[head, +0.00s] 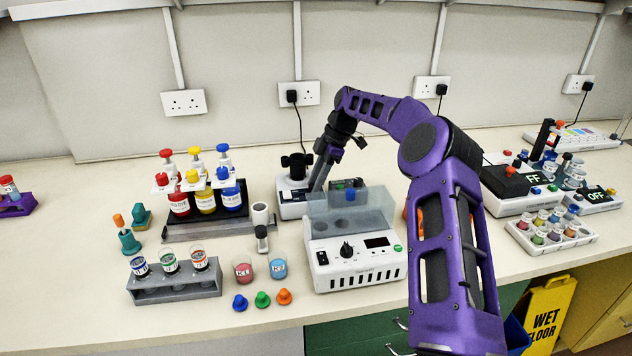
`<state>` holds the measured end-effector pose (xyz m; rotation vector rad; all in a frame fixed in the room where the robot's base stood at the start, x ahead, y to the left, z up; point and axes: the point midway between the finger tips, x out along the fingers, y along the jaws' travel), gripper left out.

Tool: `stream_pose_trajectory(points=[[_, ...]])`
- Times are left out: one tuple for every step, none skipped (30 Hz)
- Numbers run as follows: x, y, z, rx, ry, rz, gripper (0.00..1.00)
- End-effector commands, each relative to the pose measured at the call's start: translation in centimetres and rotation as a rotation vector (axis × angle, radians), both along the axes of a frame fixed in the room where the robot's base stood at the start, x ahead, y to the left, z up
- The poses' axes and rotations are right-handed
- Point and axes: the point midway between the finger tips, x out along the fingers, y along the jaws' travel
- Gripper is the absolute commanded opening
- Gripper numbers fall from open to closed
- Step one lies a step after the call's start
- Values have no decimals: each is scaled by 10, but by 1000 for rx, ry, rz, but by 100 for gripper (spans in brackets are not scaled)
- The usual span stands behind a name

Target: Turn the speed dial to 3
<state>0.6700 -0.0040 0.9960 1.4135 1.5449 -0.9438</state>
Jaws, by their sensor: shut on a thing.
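A white mixer (292,211) with a black cup-like top stands at the back middle of the bench. My gripper (317,184) reaches down at its right side, pointing down and slightly left. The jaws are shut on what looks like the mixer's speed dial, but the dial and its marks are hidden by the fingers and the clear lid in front. The dial's setting cannot be read. A white box (363,271) with a raised clear lid, a black knob (346,250) and a dark display stands just in front of the mixer.
Left of the mixer is a rack of dye bottles (206,203). In front are a grey tube rack (175,292), two small beakers (278,266) and coloured caps (262,299). More devices (508,188) and a vial tray (550,232) stand right of my arm.

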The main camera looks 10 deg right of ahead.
Motion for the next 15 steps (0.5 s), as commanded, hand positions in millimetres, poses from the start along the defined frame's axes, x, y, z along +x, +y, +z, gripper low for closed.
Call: stream_pose_trajectory(points=[[0,-1,0,-2,1,-1,0],[0,-1,-1,-2,0,-1,0],[0,-1,-1,-2,0,-1,0],[0,-1,-1,-2,0,-1,0],[0,-1,-1,-2,0,-1,41],[0,-1,0,-2,1,-2,49],[0,-1,0,-1,1,-2,54],[0,-1,0,-1,1,-2,59],[0,-1,0,-1,1,-2,67],[0,-1,0,-1,1,-2,67],[0,0,0,-1,1,-2,67],[0,0,0,-1,1,-2,67],[0,0,0,-1,1,-2,67],[0,0,0,-1,1,-2,67],[0,0,0,-1,1,-2,67]])
